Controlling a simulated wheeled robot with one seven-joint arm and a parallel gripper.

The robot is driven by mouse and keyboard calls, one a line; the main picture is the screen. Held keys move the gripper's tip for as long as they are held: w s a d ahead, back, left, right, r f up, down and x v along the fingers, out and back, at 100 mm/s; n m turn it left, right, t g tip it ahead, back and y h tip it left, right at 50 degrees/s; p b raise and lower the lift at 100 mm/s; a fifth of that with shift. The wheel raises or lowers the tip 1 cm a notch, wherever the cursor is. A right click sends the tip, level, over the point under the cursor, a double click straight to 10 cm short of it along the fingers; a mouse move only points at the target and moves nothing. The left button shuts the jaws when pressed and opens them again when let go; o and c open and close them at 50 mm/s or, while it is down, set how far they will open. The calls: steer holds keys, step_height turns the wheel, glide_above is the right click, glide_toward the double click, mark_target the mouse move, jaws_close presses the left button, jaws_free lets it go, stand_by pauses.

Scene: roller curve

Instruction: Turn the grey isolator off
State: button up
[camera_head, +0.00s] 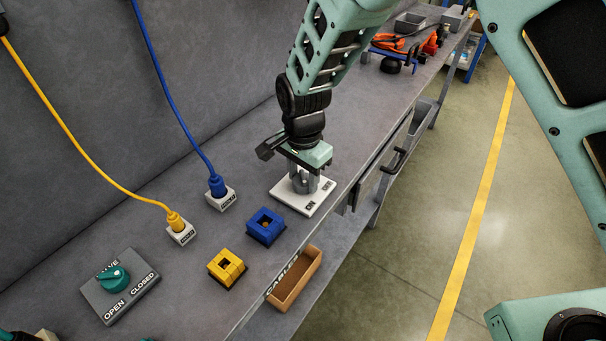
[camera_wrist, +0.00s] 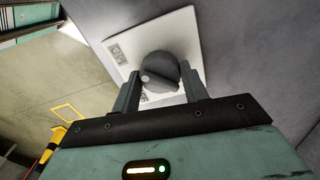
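The grey isolator is a round grey knob (camera_wrist: 160,66) with a raised grip, on a white plate (camera_head: 284,196). The plate carries ON and OFF labels and lies on the bench near its front edge; it also shows in the wrist view (camera_wrist: 112,30). My gripper (camera_head: 303,184) points down over the plate. In the wrist view my fingers (camera_wrist: 161,88) stand on either side of the knob, apart, with narrow gaps beside it. In the head view my fingers mostly hide the knob, and I cannot tell which label it points to.
Blue (camera_head: 266,227) and yellow (camera_head: 227,268) square sockets, two plugged cables (camera_head: 217,186) (camera_head: 176,222) and a teal valve knob (camera_head: 113,278) lie left of the plate. A brown cable tray (camera_head: 296,280) hangs at the front edge. Tools (camera_head: 393,45) lie farther along the bench.

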steer(key=shift+c, duration=1.3)
steer(key=n, duration=0.3)
steer(key=shift+n, duration=0.4)
steer(key=n, duration=0.4)
steer(key=shift+n, duration=0.3)
steer(key=n, duration=0.4)
steer(key=shift+r+n, duration=0.1)
steer(key=shift+n, duration=2.6)
steer(key=o, duration=1)
